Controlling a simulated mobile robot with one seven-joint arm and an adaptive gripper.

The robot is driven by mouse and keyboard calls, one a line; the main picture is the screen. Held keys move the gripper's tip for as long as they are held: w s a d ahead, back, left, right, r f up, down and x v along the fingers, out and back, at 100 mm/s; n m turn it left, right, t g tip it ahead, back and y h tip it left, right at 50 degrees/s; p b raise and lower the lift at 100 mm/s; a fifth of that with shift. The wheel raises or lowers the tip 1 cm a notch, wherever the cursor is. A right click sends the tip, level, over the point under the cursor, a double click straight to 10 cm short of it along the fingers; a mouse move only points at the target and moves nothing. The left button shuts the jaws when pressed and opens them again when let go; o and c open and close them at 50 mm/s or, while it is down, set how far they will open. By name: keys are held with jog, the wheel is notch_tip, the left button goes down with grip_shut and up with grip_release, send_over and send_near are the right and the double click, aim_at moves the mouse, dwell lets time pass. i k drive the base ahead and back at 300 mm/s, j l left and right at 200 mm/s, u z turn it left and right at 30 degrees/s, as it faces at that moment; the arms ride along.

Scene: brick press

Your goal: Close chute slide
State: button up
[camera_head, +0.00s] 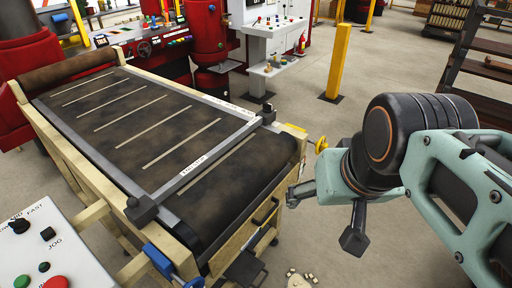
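My gripper (326,214) is at the right of the conveyor's near end, in the air over the floor. Its two fingers are spread, one toward the left and one downward, with nothing visible between them. A conveyor (130,120) with a dark, stained belt and pale slats fills the left and middle. A grey metal frame with small labels lies across it, with a grey crossbar (190,172) near the front end. Black blocks sit at both ends of the crossbar. I cannot tell which part is the chute slide, or whether it is open or closed.
A control panel (40,250) with red and green buttons is at the lower left. A blue clamp-like part (158,260) and a yellow knob (321,145) flank the conveyor end. A yellow post (338,62) stands behind. Dark shelving (485,60) is at right. Small pieces (298,278) lie on the floor.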

aim_at(245, 270)
jog(key=k+l+u, duration=0.2)
jog(key=u, duration=0.15)
jog(key=k+l+u, duration=0.1)
jog(key=k+u, duration=0.3)
